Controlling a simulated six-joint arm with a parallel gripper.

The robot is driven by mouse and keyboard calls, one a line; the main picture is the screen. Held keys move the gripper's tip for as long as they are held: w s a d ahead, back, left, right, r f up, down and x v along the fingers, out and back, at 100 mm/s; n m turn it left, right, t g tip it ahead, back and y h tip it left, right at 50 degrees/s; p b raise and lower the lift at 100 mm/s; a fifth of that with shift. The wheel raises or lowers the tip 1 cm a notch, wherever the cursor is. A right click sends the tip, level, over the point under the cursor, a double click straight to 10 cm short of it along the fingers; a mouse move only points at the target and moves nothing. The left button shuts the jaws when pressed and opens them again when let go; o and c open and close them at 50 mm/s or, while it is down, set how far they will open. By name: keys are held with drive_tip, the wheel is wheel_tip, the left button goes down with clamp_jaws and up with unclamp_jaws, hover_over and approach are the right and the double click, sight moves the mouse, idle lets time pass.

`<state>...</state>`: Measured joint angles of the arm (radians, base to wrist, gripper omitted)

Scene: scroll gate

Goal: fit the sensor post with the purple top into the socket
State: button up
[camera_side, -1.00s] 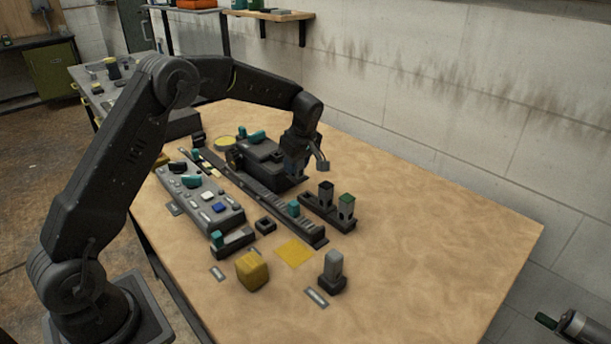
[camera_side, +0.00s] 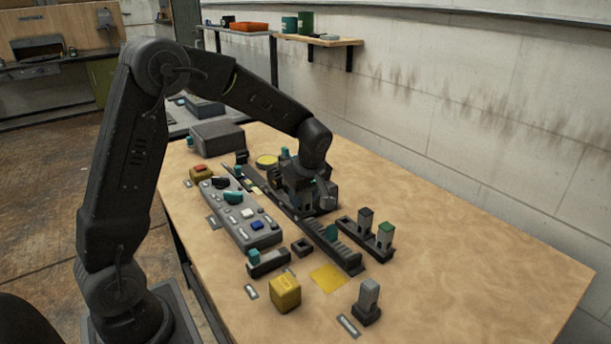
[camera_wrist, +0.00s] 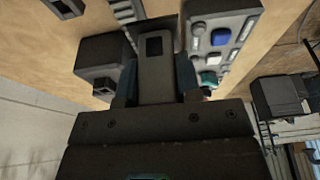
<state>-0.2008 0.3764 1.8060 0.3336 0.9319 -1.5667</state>
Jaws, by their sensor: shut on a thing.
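My gripper (camera_side: 318,203) is low beside the dark housing, left of the black rack. In the wrist view it (camera_wrist: 157,85) is shut on a grey part (camera_wrist: 155,65) with a dark rectangular recess; I cannot tell what this part is. No clear purple top shows. A post with a dark top (camera_side: 365,221) stands in the rack (camera_side: 350,228), its top colour too dark to be sure. A post with a green top (camera_side: 386,236) stands beside it. A small black square holder (camera_side: 302,247) with an opening lies on the table; I cannot tell whether it is the socket.
A grey console (camera_side: 236,218) with buttons and knobs is left of a long black rail (camera_side: 335,246). A yellow cube (camera_side: 286,293), a yellow patch (camera_side: 328,278) and a grey post on a dark base (camera_side: 367,303) are at the front. The right side of the table is clear.

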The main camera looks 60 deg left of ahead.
sight(301, 216)
drive_tip(key=shift+s+d+f, duration=0.2)
drive_tip(key=shift+s+d, duration=0.25)
drive_tip(key=shift+s+d+f, duration=0.2)
drive_tip(key=shift+s+d, duration=0.2)
drive_tip(key=shift+s, duration=0.05)
drive_tip(key=shift+s+f, duration=0.1)
drive_tip(key=shift+f, duration=1.95)
drive_tip(key=shift+f, duration=1.5)
drive_tip(key=o, duration=1.6)
